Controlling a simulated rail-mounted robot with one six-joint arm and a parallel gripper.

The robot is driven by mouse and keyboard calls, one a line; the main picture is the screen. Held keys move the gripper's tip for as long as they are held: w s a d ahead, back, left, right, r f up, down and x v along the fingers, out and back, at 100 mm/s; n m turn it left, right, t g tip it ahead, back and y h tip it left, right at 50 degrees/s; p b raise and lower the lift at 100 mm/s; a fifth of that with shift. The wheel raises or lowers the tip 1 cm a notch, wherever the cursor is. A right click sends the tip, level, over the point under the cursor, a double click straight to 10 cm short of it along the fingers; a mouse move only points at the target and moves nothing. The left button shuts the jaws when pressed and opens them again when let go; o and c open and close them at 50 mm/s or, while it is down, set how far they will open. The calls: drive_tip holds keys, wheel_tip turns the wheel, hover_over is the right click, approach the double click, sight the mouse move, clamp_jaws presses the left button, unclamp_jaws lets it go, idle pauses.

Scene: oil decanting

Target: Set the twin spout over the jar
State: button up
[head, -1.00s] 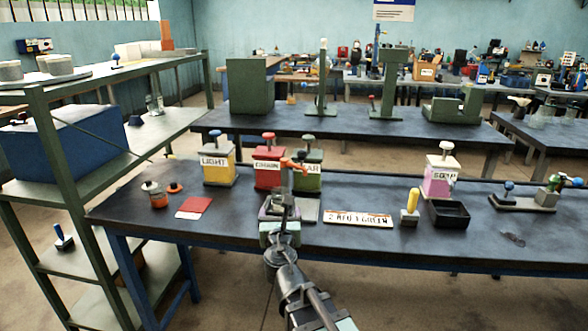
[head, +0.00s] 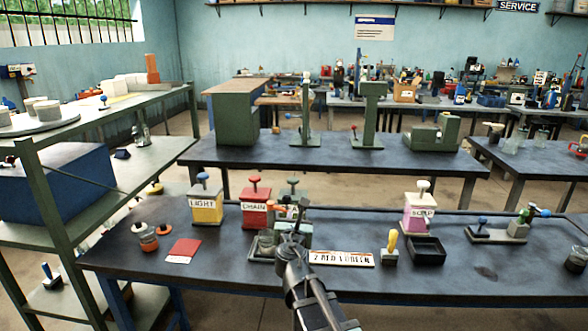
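My gripper (head: 290,225) is over the middle of the bench, seen from behind my arm. A small orange piece (head: 281,212) shows at its fingers, perhaps part of the twin spout. I cannot tell whether the fingers are shut on it. My arm hides part of the tray. I cannot tell whether the orange piece is over the jar or beside it.
Behind stand the yellow LIGHT can (head: 207,209), red CHAIN can (head: 255,215) and a partly hidden green can (head: 292,194). A sign plate (head: 342,259), yellow-handled tool (head: 391,247), black tray (head: 427,250) and pink SOAP can (head: 419,218) are right. A red card (head: 184,247) lies left.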

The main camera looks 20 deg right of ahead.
drive_tip(key=w+d+r+m+g+h+p, duration=0.1)
drive_tip(key=w+d+r+m+g+p, duration=0.1)
drive_tip(key=d+r+m+p, duration=0.1)
drive_tip(key=w+d+r+m+g+h+p, duration=0.1)
drive_tip(key=w+d+r+m+g+p, duration=0.1)
drive_tip(key=d+p, duration=0.3)
drive_tip(key=w+d+r+m+g+h+p, duration=0.1)
drive_tip(key=w+d+r+m+g+p, duration=0.1)
drive_tip(key=d+r+m, duration=0.3)
drive_tip(key=shift+w+d+r+p, duration=0.1)
drive_tip(key=shift+w+d+p, duration=0.35)
drive_tip(key=shift+d, duration=0.2)
drive_tip(key=shift+w+d+p, duration=0.3)
drive_tip(key=shift+d+p, duration=0.15)
drive_tip(key=shift+d, duration=0.2)
clamp_jaws()
drive_tip(key=w+d+m+g+y+p, duration=0.65)
drive_tip(key=m+y+p, duration=0.25)
drive_tip(key=m+p, duration=0.2)
drive_tip(key=s+a+r+m+g+y+b, duration=0.1)
drive_tip(key=a+m+g+y, duration=0.1)
drive_tip(key=a+y, duration=0.5)
drive_tip(key=shift+a+r+g, duration=0.3)
drive_tip(key=shift+a+g, duration=0.25)
drive_tip(key=shift+a, duration=0.45)
drive_tip(key=shift+f, duration=0.1)
drive_tip(key=s+a+f+b, duration=0.1)
drive_tip(key=a+f+b, duration=0.8)
drive_tip(key=shift+s, duration=0.25)
